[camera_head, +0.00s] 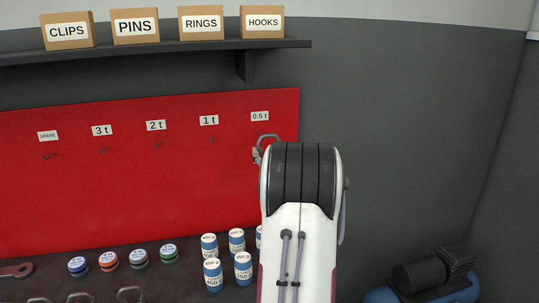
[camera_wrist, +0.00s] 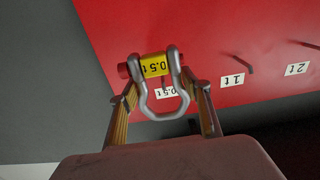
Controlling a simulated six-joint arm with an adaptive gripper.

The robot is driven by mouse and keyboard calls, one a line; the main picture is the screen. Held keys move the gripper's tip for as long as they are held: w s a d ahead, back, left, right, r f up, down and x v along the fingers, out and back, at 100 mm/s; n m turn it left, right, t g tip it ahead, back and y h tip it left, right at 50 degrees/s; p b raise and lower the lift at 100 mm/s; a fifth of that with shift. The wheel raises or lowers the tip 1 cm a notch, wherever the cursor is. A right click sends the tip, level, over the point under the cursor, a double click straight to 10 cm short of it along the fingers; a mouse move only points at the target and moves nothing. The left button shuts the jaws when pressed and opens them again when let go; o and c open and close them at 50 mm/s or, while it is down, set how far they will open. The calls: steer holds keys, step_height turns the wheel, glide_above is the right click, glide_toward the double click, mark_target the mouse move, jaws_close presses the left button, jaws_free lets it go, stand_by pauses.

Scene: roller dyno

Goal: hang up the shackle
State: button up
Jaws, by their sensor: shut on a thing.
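My gripper (camera_wrist: 160,88) is shut on a grey metal shackle (camera_wrist: 165,116) with a yellow 0.5 t band and a red pin end. In the wrist view the shackle is in front of the red board (camera_wrist: 225,35), close to the white 0.5 t label (camera_wrist: 170,92). I cannot tell whether it touches the board or a hook. The 0.5 t hook is not clearly visible.
Dark hooks stand under the 1 t (camera_head: 209,120), 2 t, 3 t and SPARE labels. A shelf (camera_head: 150,50) with boxes is above. Several cans (camera_head: 213,275), tins (camera_head: 139,259) and shackles (camera_head: 130,294) stand below. A blue compressor (camera_head: 440,285) is lower right.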

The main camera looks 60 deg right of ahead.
steer(key=f+x, duration=0.1)
steer(key=x, duration=0.6)
steer(key=shift+w+d, duration=0.3)
steer(key=shift+w, duration=0.05)
stand_by(1.1)
steer(key=shift+w+d+f, duration=0.1)
steer(key=shift+f, duration=0.2)
stand_by(0.5)
steer(key=o, duration=1.3)
steer(key=v, duration=1.2)
